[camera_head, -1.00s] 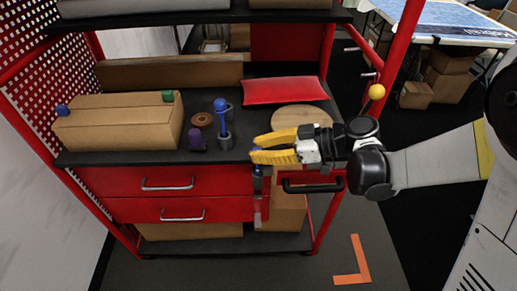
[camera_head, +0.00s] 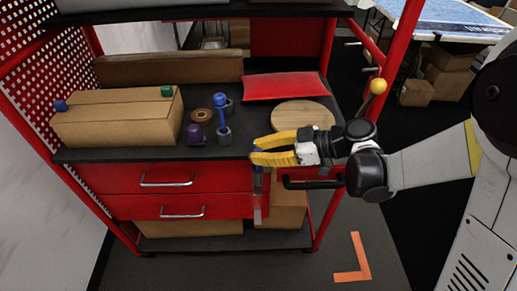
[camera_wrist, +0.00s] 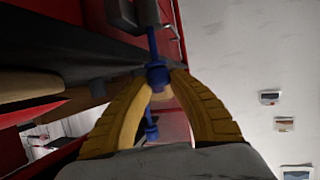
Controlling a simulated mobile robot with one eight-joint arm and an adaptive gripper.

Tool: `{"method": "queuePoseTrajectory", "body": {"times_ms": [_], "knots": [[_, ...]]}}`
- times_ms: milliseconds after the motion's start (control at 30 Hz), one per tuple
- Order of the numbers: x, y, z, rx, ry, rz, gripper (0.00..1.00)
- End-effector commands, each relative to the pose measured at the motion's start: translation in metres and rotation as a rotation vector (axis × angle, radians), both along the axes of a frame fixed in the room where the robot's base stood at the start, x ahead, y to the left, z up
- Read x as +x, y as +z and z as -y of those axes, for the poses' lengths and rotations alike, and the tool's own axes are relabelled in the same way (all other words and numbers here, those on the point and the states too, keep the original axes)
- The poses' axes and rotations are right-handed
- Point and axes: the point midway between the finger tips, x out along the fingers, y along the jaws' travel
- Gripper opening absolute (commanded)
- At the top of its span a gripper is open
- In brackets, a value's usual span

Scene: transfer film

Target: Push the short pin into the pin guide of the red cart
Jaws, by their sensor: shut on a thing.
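My gripper (camera_head: 256,150) is at the front edge of the red cart's work surface (camera_head: 240,153), with its yellow fingers pointing left. In the wrist view the fingers (camera_wrist: 158,78) are closed around a blue pin (camera_wrist: 157,73) at its thick rounded part. A thin blue rod runs from there up toward a dark grey block (camera_wrist: 125,14) on the cart, likely the pin guide; how deep the rod sits in it I cannot tell. Another blue part (camera_wrist: 151,131) shows between the fingers. In the head view only a small blue bit below the fingers is visible.
A taller blue pin (camera_head: 221,112) stands in a grey holder on the surface, beside a purple knobbed piece (camera_head: 195,135) and a brown ring (camera_head: 202,116). Drawers (camera_head: 165,181) are below.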

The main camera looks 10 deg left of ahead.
Motion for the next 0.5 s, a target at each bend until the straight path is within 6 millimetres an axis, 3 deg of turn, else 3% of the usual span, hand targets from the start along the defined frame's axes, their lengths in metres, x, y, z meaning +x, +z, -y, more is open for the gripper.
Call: {"method": "queuePoseTrajectory", "body": {"times_ms": [500], "knots": [[0.0,-0.015,0.0,0.0,0.0,0.0,0.0]]}}
